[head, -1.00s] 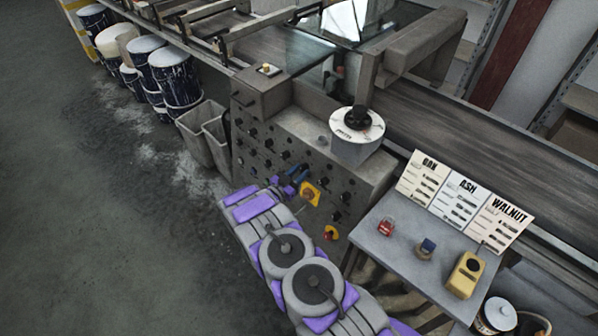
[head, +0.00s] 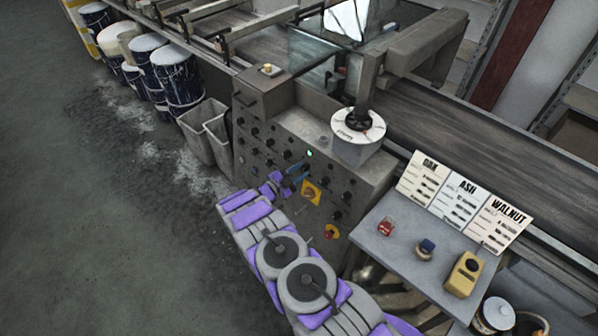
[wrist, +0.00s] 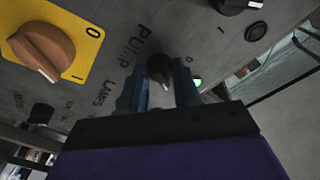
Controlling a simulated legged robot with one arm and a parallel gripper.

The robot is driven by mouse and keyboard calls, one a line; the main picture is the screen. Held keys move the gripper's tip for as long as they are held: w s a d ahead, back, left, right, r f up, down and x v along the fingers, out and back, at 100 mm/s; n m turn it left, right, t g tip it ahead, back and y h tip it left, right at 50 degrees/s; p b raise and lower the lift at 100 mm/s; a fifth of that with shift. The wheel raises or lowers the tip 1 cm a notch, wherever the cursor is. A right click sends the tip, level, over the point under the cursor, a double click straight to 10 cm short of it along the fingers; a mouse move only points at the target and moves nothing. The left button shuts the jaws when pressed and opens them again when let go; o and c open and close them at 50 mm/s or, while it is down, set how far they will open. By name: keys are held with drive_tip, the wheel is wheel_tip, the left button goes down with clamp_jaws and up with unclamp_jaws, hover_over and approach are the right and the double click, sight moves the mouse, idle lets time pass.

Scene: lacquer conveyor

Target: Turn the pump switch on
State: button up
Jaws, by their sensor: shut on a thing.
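The grey control panel (head: 270,150) carries rows of black knobs. In the wrist view the pump switch (wrist: 160,68) is a small black knob beside the printed word PUMP. My gripper (wrist: 160,88) has its blue fingers on both sides of this knob and is shut on it. In the head view my gripper (head: 299,172) reaches the panel from the front, and the knob is hidden behind the fingers.
An orange rotary switch on a yellow plate (wrist: 45,48) sits close left of the fingers. A red-and-yellow button (head: 331,231) is lower on the panel. A side table (head: 400,250) with small items stands right. Grey bins (head: 205,135) stand left; the floor in front is open.

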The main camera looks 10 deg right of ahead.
drive_tip(key=shift+w+a, duration=0.1)
idle(0.3)
drive_tip(key=o, duration=1)
drive_tip(key=shift+o, duration=0.2)
drive_tip(key=p+v, duration=0.3)
drive_tip(key=v, duration=1.4)
drive_tip(key=shift+a, duration=0.2)
